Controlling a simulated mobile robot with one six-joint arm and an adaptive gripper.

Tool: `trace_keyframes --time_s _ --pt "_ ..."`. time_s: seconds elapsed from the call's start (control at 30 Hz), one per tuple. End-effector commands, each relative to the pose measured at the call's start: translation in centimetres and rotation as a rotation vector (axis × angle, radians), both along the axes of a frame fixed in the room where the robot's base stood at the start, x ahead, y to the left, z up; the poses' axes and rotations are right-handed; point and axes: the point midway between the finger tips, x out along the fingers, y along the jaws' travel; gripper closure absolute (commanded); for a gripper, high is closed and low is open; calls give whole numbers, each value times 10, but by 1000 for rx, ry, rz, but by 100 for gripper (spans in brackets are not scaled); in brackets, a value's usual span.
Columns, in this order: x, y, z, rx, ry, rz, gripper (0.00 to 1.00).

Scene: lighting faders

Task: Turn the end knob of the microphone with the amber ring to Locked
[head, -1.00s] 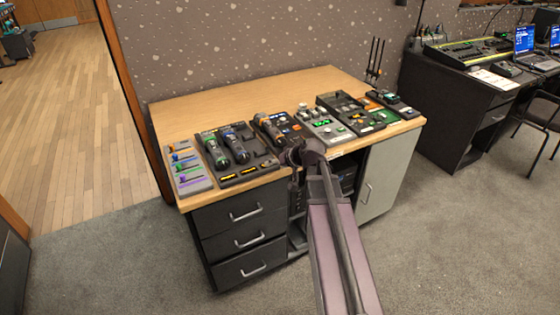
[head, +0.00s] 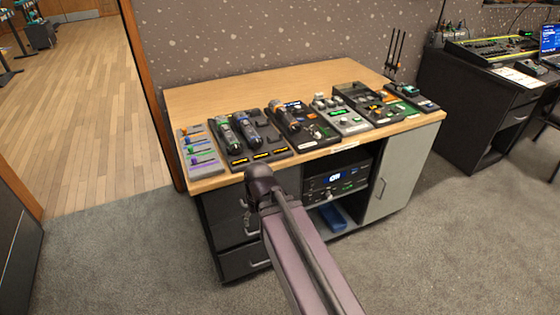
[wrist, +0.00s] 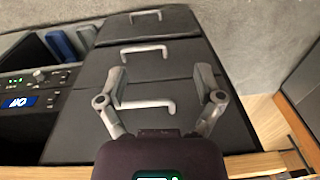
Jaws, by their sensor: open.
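In the head view, a dark microphone with an orange-amber band (head: 284,120) lies in a black cradle on the desk. Two more microphones lie to its left, one with a green band (head: 225,132) and one with a blue band (head: 248,133). Knob markings are too small to read. My gripper (wrist: 160,88) is open and empty in the wrist view, its fingers spread over the dark drawer fronts. In the head view my arm mostly hides the gripper, low in front of the desk. The wrist view shows no microphone.
The wooden desk (head: 215,95) has clear space behind the devices. A fader panel (head: 199,150) is at its left end, with several control boxes to the right. Drawers (head: 218,208) with protruding handles and an open rack bay (head: 335,185) lie below the desktop.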

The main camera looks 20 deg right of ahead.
Motion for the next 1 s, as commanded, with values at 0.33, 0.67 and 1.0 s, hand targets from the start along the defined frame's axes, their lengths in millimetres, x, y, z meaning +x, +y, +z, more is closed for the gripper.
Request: trace_keyframes --time_s 0.33,0.67,1.0 --pt "-13 -7 -4 -51 41 -21 15" --pt "-13 -7 -4 -49 40 -19 43" --pt "-13 -7 -4 -48 39 -19 43"
